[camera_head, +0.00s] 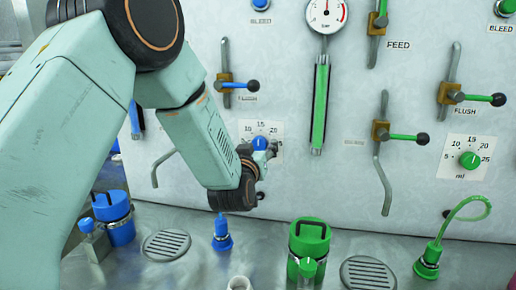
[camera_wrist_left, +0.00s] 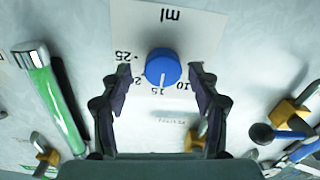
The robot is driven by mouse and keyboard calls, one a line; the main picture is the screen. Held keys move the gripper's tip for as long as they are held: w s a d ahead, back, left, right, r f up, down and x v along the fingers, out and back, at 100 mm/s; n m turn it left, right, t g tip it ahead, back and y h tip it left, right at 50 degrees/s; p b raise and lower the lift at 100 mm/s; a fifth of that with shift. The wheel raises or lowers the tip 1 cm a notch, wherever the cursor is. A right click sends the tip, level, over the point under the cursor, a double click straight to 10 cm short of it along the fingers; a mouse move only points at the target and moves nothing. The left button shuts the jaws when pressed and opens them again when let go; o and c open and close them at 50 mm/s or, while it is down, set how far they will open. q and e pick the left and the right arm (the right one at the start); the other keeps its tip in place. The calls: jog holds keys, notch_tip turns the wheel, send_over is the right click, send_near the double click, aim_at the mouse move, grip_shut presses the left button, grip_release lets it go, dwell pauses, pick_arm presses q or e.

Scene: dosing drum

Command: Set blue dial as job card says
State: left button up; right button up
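The blue dial (camera_head: 260,142) sits on a white scale plate marked in ml on the upright panel, partly hidden by my left gripper (camera_head: 264,158) in the head view. In the left wrist view the blue dial (camera_wrist_left: 163,67) appears upside down, and its white pointer line points at about 15. My left gripper (camera_wrist_left: 160,78) is open, with one finger on each side of the dial and gaps between fingers and dial. Contact is not visible. My right gripper is not in view. I see no job card in either view.
A green dial (camera_head: 470,160) with its own ml scale is at the right. A green canister (camera_head: 309,240) and blue fitting (camera_head: 222,235) stand on the metal deck below.

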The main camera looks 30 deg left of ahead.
pick_arm(q)
jog(key=shift+w+a+f, duration=0.15)
jog(key=shift+a+f, duration=0.05)
jog(key=shift+a, duration=0.1)
jog(key=c, duration=0.5)
jog(key=shift+d+r, duration=0.1)
jog(key=shift+d, duration=0.05)
jog(key=shift+c, duration=1.3)
jog(key=c, duration=0.4)
jog(key=shift+o, duration=0.2)
